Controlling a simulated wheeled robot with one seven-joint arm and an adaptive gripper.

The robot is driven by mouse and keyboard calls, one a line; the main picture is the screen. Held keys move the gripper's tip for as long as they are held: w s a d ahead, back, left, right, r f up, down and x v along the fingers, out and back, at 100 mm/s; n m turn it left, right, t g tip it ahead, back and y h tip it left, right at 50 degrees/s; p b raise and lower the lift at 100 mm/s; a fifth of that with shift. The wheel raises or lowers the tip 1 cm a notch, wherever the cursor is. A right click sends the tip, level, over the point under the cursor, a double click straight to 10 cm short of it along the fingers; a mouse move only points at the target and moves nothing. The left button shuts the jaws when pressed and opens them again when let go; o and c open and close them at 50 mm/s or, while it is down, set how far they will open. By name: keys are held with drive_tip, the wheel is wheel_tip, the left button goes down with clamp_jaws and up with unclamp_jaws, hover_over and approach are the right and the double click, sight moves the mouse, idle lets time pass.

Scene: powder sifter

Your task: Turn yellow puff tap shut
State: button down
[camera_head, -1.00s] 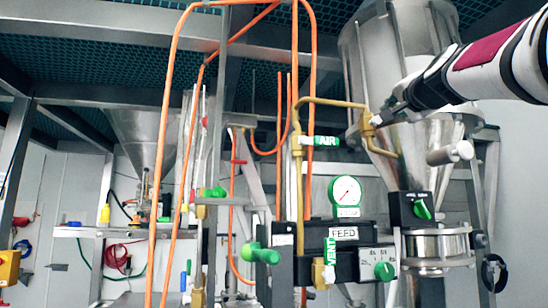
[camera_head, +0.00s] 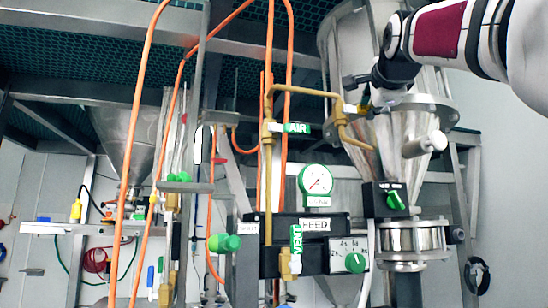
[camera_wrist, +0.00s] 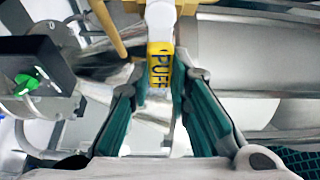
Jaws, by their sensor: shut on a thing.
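The yellow puff tap handle (camera_wrist: 158,65), with PUFF printed in black, lies between my fingertips in the wrist view. My gripper (camera_wrist: 160,82) is shut on this handle, one green-padded finger on each side. In the camera_head view my gripper (camera_head: 362,94) is at the brass pipe in front of the steel hopper. Only a little yellow of the tap (camera_head: 364,98) shows there, as my gripper mostly hides it. The tap's exact angle is hard to tell.
The steel hopper (camera_head: 388,142) stands right behind my gripper. A brass pipe (camera_head: 312,92) runs left to the AIR label (camera_head: 297,128). Below are a pressure gauge (camera_head: 316,180), a FEED panel (camera_head: 315,224) and a black box with a green knob (camera_head: 396,200). Orange hoses (camera_head: 146,120) hang at left.

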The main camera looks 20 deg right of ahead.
drive_tip(key=shift+f, duration=0.2)
idle(0.4)
drive_tip(key=c, duration=1.5)
unclamp_jaws()
drive_tip(key=shift+s, duration=0.1)
drive_tip(key=v, duration=1.2)
drive_tip(key=shift+r, duration=0.15)
